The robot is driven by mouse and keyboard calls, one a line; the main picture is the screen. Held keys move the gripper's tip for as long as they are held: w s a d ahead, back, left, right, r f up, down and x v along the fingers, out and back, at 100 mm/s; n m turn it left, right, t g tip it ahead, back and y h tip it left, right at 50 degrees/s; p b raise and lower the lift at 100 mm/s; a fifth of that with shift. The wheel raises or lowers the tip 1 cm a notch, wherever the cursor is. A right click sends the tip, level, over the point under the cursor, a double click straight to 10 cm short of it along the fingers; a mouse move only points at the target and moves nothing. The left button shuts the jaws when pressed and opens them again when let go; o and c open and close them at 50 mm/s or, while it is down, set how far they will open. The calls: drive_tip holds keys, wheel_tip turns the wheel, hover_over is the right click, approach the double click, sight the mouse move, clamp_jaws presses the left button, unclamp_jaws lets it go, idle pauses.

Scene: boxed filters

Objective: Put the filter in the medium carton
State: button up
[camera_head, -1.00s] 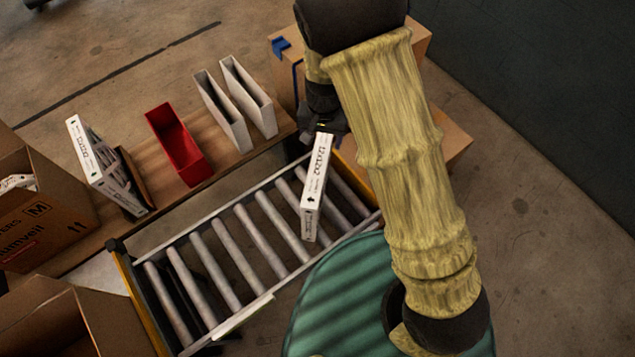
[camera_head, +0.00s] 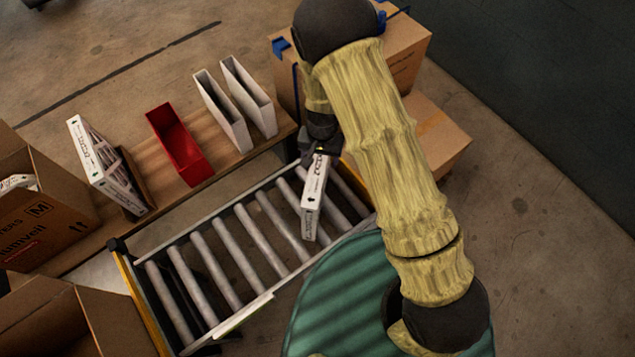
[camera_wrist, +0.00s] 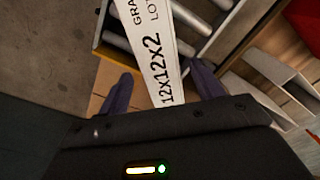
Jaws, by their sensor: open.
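The filter (camera_head: 312,200) is a thin white-edged box that stands on the rollers at the right end of the conveyor. Its printed edge, reading 12x12x2, also shows in the wrist view (camera_wrist: 158,60). My gripper (camera_head: 318,158) is at the filter's far end, pointing down at it. In the wrist view its two dark fingers (camera_wrist: 162,82) are open, one on each side of the filter's edge, with gaps visible. The medium carton (camera_head: 45,222), brown and marked M, stands open at the left, with a white-edged item inside.
The roller conveyor (camera_head: 207,262) is otherwise clear. A wooden shelf behind it holds another filter (camera_head: 95,160), a red bin (camera_head: 178,145) and white holders (camera_head: 225,112). An open carton (camera_head: 60,320) is at lower left. Closed boxes (camera_head: 437,135) stand behind my arm.

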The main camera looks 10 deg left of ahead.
drive_tip(key=f, duration=0.2)
drive_tip(key=f+p, duration=0.1)
drive_tip(key=f, duration=0.2)
drive_tip(key=shift+s+a, duration=0.15)
drive_tip(key=shift+s, duration=0.05)
drive_tip(key=shift+c, duration=0.5)
drive_tip(key=shift+r, duration=0.1)
clamp_jaws()
wheel_tip(320, 180, up, 10)
drive_tip(key=shift+b, duration=0.45)
idle(0.3)
